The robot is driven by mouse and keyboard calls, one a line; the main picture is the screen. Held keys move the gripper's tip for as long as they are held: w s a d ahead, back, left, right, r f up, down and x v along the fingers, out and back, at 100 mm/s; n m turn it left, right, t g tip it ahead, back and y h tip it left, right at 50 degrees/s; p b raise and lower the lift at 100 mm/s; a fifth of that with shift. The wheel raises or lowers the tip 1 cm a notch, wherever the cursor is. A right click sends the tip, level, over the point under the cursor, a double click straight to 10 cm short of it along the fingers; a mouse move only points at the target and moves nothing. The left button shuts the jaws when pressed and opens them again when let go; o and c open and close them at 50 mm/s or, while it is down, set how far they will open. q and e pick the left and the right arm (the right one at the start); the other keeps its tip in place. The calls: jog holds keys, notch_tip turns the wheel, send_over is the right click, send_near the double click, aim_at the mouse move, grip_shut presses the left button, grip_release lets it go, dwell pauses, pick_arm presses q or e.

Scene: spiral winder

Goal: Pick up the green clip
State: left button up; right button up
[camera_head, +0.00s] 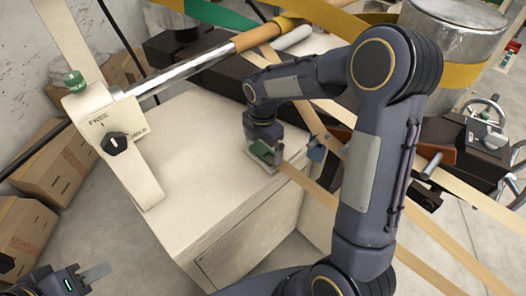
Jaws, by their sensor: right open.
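A small green piece, which looks like the green clip (261,152), lies on a pale pad near the right corner of the cream cabinet top. My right gripper (282,152) is right above and beside it, pointing down, and is open. The wrist hides part of the clip, and I cannot tell whether the fingers touch it. My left gripper (97,272) is at the bottom left, away from the cabinet, partly cut off by the frame edge. One grey finger shows, and I see nothing held in it.
The cream cabinet (205,150) has a largely bare top. A post with a black switch (116,144) and green knob (74,82) stands at its left. A metal roller (180,72) runs behind. Tan strips cross at right near a metal drum (455,40). Cardboard boxes (55,168) stand left.

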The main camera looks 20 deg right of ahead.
jog(key=shift+f, duration=0.75)
jog(key=c, duration=0.9)
jog(key=shift+r, duration=0.1)
